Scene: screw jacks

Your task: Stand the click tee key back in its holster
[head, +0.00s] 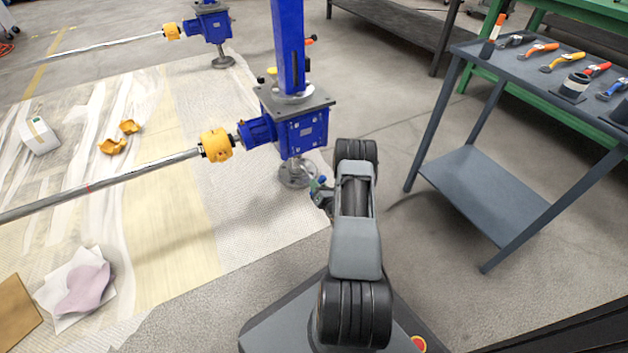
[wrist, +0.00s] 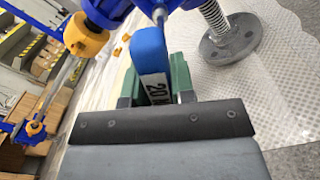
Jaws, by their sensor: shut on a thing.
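My gripper (wrist: 155,88) is shut on a blue handle, which I take to be the click tee key (wrist: 150,50); it is dark lower down, with "20" printed on it. Green finger pads press on both sides of it. The key's upper end is close to the blue jack housing and a metal rod; I cannot tell whether they touch. In the head view my gripper (head: 320,190) is small, beside the near jack (head: 300,130), partly hidden by my arm. A black cup with a pale band (head: 574,87) stands on the grey bench and may be the holster; its opening is unclear.
The grey bench (head: 520,70) at the right holds several orange-, yellow-, red- and blue-handled tools and another dark cup-like piece (head: 619,115) at its edge. A long shaft with a yellow coupling (head: 216,145) runs left from the jack. Open floor lies between jack and bench.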

